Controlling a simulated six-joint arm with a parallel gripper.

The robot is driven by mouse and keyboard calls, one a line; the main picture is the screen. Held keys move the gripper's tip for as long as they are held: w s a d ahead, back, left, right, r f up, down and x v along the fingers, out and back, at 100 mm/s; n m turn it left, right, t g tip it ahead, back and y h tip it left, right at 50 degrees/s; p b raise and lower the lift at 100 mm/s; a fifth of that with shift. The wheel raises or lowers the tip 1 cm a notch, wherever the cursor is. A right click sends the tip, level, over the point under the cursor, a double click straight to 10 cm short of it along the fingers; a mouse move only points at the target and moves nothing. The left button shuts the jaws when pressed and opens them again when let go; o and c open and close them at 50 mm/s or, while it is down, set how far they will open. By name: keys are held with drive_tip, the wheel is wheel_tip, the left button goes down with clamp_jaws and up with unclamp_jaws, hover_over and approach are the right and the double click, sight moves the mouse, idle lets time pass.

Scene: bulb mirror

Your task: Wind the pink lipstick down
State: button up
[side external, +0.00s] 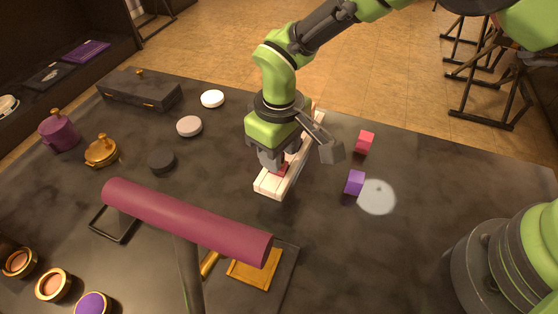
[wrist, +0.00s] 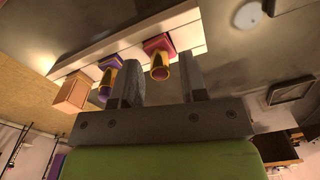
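The pink lipstick (wrist: 160,63) stands in a white rack (side external: 268,187), with a pink base and a gold tube in the wrist view. In the side view only a little of its pink part (side external: 284,170) shows below my gripper. My gripper (wrist: 162,80) is open, with one finger on each side of the lipstick and gaps visible on both sides. In the side view my gripper (side external: 275,162) is low over the rack. Whether the fingers touch the lipstick or how far its tip sticks out is not clear.
A purple lipstick (wrist: 108,76) and a tan block-like piece (wrist: 71,94) stand beside it in the rack. A pink block (side external: 366,141) and a purple block (side external: 355,183) lie right of the rack. A large maroon cylinder (side external: 185,218) is in front at left.

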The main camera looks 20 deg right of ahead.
drive_tip(key=m, duration=0.6)
drive_tip(key=shift+m, duration=0.3)
drive_tip(key=c, duration=0.6)
drive_tip(key=shift+c, duration=0.2)
drive_tip(key=n, duration=1.1)
drive_tip(key=shift+n, duration=0.3)
drive_tip(key=o, duration=0.6)
drive_tip(key=shift+o, duration=0.2)
